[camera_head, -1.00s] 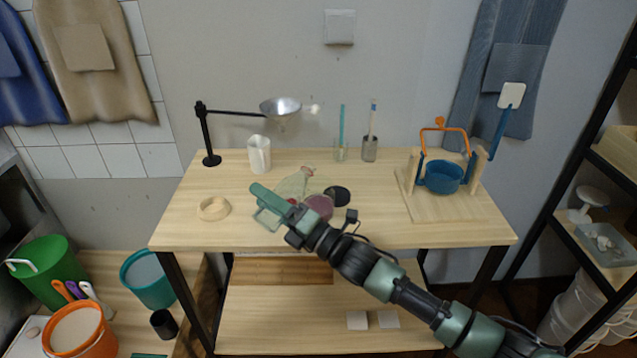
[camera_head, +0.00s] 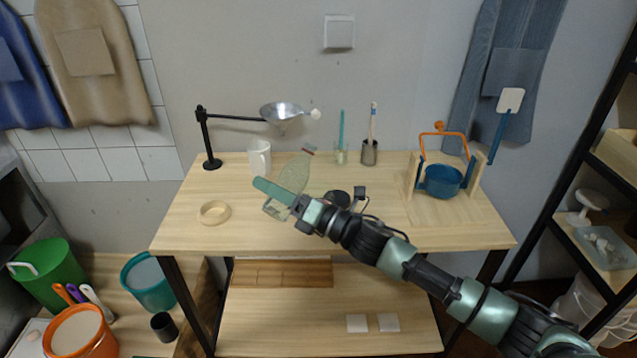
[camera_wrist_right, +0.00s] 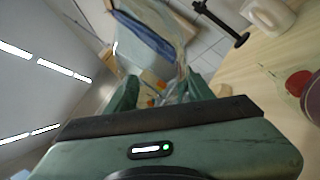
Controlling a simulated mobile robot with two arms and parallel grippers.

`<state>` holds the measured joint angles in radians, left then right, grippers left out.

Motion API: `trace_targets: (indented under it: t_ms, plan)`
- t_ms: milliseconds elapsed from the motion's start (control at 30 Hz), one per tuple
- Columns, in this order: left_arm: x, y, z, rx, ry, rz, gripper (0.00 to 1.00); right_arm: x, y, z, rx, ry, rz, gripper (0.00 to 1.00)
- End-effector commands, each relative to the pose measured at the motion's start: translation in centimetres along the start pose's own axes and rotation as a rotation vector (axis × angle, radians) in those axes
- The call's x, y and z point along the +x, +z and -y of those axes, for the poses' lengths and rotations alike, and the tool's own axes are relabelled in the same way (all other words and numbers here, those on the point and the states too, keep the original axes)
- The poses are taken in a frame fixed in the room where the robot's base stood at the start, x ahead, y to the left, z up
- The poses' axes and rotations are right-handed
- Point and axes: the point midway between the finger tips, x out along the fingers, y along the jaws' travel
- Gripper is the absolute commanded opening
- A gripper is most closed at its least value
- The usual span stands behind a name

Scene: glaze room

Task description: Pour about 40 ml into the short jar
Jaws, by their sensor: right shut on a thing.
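My right gripper (camera_head: 279,199) is shut on a clear, greenish glass vessel (camera_head: 295,171) above the middle of the table. The vessel leans, its upper end towards the upper right, with a small reddish part near that end. In the right wrist view the see-through vessel (camera_wrist_right: 168,65) stands out between the fingers. A red round thing (camera_wrist_right: 299,83), with a faint clear outline around it, and a mauve round thing (camera_wrist_right: 314,101) lie on the table at the right of that view. I cannot tell whether either is the short jar. My left gripper is not in view.
A white mug (camera_head: 260,158) and a black stand with a metal funnel (camera_head: 282,111) are behind the vessel. A wooden ring (camera_head: 214,213) lies left. A dark disc (camera_head: 337,198) is beside my right wrist. A wooden frame with a blue pot (camera_head: 443,181) stands right.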

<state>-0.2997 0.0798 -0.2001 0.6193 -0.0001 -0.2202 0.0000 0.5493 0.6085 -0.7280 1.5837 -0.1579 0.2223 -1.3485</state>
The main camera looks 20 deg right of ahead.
Motion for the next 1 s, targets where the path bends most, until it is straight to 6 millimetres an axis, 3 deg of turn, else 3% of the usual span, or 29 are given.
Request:
trace_targets:
  t_ms: [67,167,600,1000]
  plan:
    - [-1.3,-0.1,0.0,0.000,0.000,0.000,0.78,0.3,1.4,-1.0,-0.039,0.001,-0.010,0.02]
    - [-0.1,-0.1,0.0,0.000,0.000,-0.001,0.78,0.0,1.7,0.1,-0.172,-0.001,-0.043,0.02]
    - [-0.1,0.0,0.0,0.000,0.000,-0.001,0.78,-0.4,2.2,1.1,-0.678,-0.007,-0.184,0.02]
    - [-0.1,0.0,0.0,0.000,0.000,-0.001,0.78,-0.6,2.3,1.7,-0.808,-0.010,-0.221,0.02]
